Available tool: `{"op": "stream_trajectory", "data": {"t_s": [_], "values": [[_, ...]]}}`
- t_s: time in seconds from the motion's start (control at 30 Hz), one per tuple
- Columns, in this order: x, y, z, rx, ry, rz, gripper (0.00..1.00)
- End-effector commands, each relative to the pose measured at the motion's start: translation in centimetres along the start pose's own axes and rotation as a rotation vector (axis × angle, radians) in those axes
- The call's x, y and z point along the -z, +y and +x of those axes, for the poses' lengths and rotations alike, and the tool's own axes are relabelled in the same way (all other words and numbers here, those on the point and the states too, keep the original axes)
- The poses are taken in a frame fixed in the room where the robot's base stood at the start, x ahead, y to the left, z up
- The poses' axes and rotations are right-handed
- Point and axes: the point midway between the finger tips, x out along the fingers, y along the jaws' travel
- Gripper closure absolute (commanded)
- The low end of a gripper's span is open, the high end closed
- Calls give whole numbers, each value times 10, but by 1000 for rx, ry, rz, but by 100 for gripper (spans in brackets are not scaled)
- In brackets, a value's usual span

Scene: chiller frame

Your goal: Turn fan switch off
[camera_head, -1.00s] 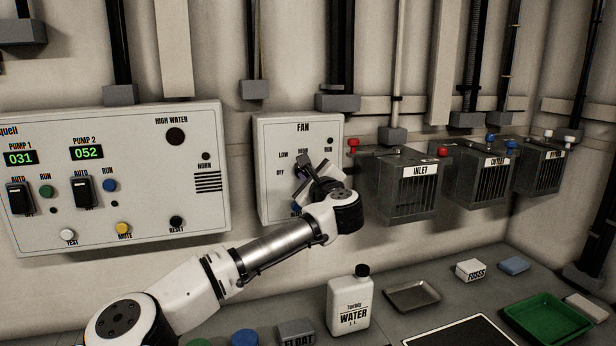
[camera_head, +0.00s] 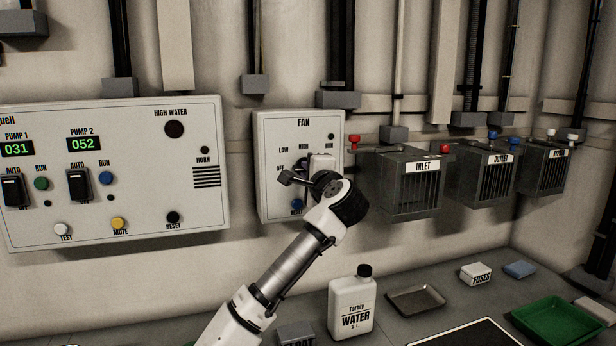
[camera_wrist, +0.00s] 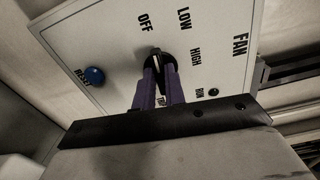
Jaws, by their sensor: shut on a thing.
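The fan panel (camera_head: 266,135) is a pale box on the wall marked FAN, with OFF, LOW and HIGH around a dark rotary switch. In the wrist view, the switch (camera_wrist: 157,54) sits between the two purple fingers of my gripper (camera_wrist: 161,70), which is shut on it. Its light pointer mark faces roughly toward the OFF label, though the exact setting is hard to tell. In the head view, my wrist and hand cover most of the switch. The panel also fills much of the wrist view (camera_wrist: 105,45).
The pump panel (camera_head: 120,205) is to the left and the INLET box (camera_head: 408,190) to the right. A water jug (camera_head: 352,307) stands on the bench below.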

Motion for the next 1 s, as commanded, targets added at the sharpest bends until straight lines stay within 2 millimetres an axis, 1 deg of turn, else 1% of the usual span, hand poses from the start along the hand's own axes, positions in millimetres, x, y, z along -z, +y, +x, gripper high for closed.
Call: {"op": "stream_trajectory", "data": {"t_s": [0.03,0.3,0.73,0.77,0.9,1.0], "values": [[1,3,0,-5,0,-22,100],[0,2,0,-4,-1,-87,100],[0,2,0,-4,-1,-96,100],[0,2,0,-4,0,-96,86],[0,2,0,-3,0,-95,67],[0,1,0,-2,0,-95,66]]}}
